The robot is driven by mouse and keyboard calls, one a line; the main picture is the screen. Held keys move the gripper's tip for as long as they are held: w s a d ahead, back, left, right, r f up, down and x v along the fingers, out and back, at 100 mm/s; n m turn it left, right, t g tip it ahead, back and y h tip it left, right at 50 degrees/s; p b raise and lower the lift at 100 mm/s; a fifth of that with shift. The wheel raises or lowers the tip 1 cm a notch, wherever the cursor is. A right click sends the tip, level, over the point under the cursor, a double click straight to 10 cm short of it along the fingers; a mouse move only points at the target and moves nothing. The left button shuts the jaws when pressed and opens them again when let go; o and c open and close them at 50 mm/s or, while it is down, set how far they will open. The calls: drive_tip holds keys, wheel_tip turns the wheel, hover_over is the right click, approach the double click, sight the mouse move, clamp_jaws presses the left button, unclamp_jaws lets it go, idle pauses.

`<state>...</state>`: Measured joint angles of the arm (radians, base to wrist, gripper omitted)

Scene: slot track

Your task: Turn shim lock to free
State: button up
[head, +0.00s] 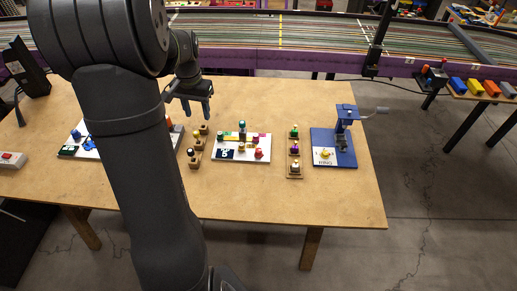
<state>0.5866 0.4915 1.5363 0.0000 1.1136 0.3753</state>
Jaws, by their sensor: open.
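My gripper (197,112) is open and empty. It hangs over the wooden table, above and behind a small rack of knobs, with its fingers pointing down. No part can be read for certain as the shim lock at this size. A white board (228,157) with small coloured parts and a dark label stands at the middle of the table. A blue fixture (341,137) with a side crank and a yellow part on a white label stands at the right. My gripper touches neither.
A wooden rack (194,164) with several knobs and a second rack (295,171) flank the white board. Another white board (87,152) is partly hidden behind my arm. The table's front (300,205) is clear.

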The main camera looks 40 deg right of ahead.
sight(259, 150)
drive_tip(key=s+d+f+m, duration=0.2)
drive_tip(key=s+d+m, duration=0.25)
drive_tip(key=d, duration=0.35)
drive_tip(key=s+d+f+m, duration=0.2)
drive_tip(key=s+d+m, duration=0.1)
drive_tip(key=s+d, duration=0.4)
drive_tip(key=shift+n, duration=0.25)
drive_tip(key=f, duration=0.5)
drive_tip(key=w+f, duration=0.1)
drive_tip(key=f, duration=1)
drive_tip(key=shift+w+d+f, duration=0.2)
drive_tip(key=shift+d+f, duration=0.15)
drive_tip(key=shift+f, duration=0.05)
drive_tip(key=shift+c, duration=0.3)
clamp_jaws()
